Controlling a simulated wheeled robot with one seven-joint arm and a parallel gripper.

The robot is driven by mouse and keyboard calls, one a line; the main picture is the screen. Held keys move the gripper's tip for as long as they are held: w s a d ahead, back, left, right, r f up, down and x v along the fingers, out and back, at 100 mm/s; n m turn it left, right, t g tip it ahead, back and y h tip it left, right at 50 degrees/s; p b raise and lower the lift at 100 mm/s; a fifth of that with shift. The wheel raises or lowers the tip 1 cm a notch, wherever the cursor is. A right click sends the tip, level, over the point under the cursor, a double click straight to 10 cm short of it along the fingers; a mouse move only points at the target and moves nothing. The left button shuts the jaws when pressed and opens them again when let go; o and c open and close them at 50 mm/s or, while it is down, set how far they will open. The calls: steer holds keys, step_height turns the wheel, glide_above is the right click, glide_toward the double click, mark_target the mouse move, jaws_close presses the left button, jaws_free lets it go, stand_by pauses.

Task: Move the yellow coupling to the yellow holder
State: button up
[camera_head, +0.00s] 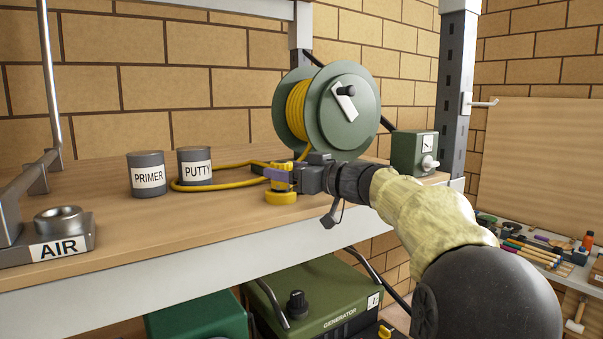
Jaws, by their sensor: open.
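The yellow coupling (281,186) stands upright on the wooden bench near its front edge, with a wide round yellow foot. A yellow hose runs from it along the bench. My gripper (282,174) reaches in from the right, its open fingers at the coupling's upper part. A purple piece shows across the coupling's top left. The fingers partly hide the coupling, and I cannot tell whether they touch it. I cannot make out a separate yellow holder. A grey holder marked AIR (58,232) with a round metal socket sits at the left front of the bench.
A green hose reel (350,112) and a green box (413,152) stand near my arm. A metal pipe frame (48,90) rises at left. Bench (150,225) between coupling and AIR holder is clear.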

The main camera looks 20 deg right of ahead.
steer(key=b+v, duration=0.5)
steer(key=v, duration=1.2)
steer(key=shift+s+b, duration=0.15)
steer(key=shift+b, duration=0.2)
